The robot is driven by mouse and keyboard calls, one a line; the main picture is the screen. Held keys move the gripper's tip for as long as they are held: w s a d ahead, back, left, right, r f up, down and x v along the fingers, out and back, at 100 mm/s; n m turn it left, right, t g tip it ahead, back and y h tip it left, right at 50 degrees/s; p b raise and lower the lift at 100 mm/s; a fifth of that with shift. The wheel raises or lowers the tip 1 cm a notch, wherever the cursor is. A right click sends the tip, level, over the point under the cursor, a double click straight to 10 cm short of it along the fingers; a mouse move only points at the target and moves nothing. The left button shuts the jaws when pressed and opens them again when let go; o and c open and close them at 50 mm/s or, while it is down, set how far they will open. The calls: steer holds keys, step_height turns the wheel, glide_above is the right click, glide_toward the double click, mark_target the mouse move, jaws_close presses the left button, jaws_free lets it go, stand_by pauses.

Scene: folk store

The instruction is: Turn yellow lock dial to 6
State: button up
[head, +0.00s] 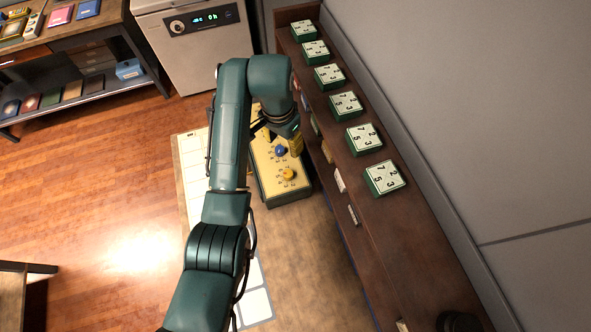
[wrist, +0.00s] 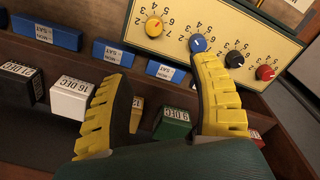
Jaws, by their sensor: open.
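The yellow dial (wrist: 153,27) sits at the left end of a row on a cream panel with a green edge (wrist: 185,12) in the wrist view. A thin pointer line shows on it, but I cannot tell which number it points to. The blue dial (wrist: 198,43) is beside it. My gripper (wrist: 165,68) is open and empty, its yellow fingers spread wide. The right fingertip is close to the blue dial; I cannot tell whether they touch. In the head view the yellow dial (head: 288,174) is at the panel's near end, and my gripper (head: 294,143) is above the panel's right side.
A black dial (wrist: 234,59) and a red dial (wrist: 264,73) continue the row. Several number tiles (head: 364,138) line the brown ledge on the right.

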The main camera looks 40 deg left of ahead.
mark_target(288, 174)
steer(key=f+b, duration=0.1)
steer(key=f, duration=0.4)
steer(key=f+b, duration=0.1)
steer(key=f, duration=0.5)
steer(key=d+f+b, duration=0.1)
steer(key=f+b, duration=0.1)
steer(key=f, duration=0.4)
steer(key=shift+s+d, duration=0.1)
steer(key=shift+s, duration=0.1)
steer(key=shift+r+g, duration=0.1)
steer(key=shift+g, duration=0.2)
jaws_close()
